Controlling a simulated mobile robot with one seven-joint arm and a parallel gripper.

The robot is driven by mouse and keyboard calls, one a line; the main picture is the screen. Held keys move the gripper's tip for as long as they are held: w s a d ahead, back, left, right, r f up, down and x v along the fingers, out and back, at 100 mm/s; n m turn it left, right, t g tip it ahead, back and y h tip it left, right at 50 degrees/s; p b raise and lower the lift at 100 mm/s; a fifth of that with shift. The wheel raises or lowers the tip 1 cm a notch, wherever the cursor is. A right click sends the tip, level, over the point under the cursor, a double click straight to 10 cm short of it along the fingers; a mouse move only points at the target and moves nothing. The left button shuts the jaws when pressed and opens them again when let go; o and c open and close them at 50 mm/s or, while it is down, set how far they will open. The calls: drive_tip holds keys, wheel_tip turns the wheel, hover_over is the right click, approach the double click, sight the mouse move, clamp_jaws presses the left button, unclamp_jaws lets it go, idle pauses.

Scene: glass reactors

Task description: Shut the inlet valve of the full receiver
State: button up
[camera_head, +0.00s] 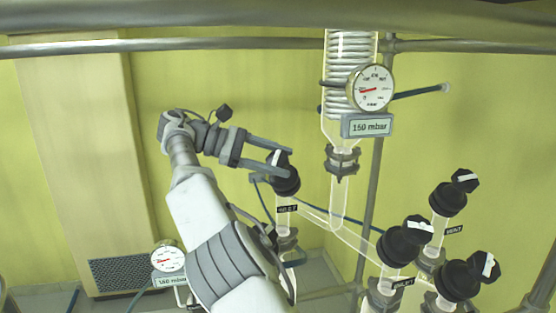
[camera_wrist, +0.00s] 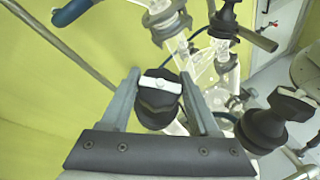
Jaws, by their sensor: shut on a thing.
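My gripper (camera_head: 284,163) reaches in from the left and is shut on a black valve knob (camera_head: 286,182) on top of a glass tube below the coil condenser. In the wrist view the same knob (camera_wrist: 157,108) sits between the two fingers, with a white bar across its top running from finger to finger. A small black label (camera_head: 287,209) is on the tube under it; its text is too small to read surely. The receivers themselves are not clearly in view, so I cannot tell which is full.
More black knobs with white bars stand at right: one labelled VENT (camera_head: 448,199), one in front (camera_head: 403,245) and one at lower right (camera_head: 466,280). The glass condenser (camera_head: 350,75) carries a gauge (camera_head: 371,89) and a 150 mbar display (camera_head: 367,126). Metal rods frame the setup.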

idle(0.3)
drive_tip(key=o, duration=1.4)
drive_tip(key=shift+r, duration=0.1)
